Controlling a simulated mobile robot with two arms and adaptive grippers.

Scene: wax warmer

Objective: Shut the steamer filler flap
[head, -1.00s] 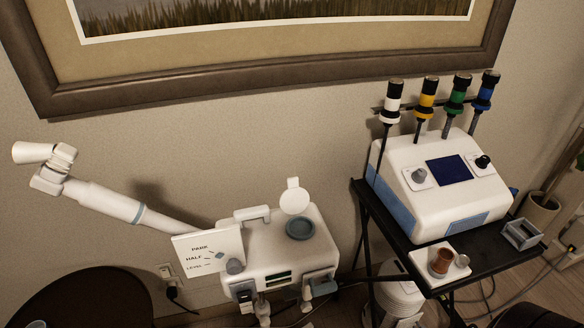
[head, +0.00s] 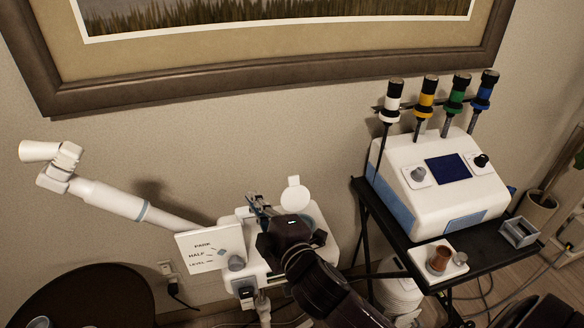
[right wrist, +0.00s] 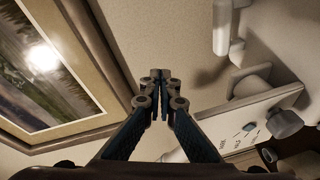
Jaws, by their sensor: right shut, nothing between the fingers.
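The white steamer (head: 228,222) stands against the wall at lower centre in the head view. Its round white filler flap (head: 294,196) stands open and upright at the back of the steamer's top. The filler opening is mostly hidden behind my right gripper and wrist. My right gripper (head: 254,203) is over the steamer top, left of the flap and apart from it in the picture. Its fingers are shut and empty, and they meet in the right wrist view (right wrist: 160,80). My left gripper is not in view.
The steamer's long jointed arm (head: 110,198) reaches left. A PARK/HALF/LEVEL plate (head: 203,248) and grey knob (head: 236,263) are at its front left. At right, a white console (head: 440,185) with several coloured handpieces stands on a black cart. A framed picture (head: 270,80) hangs above.

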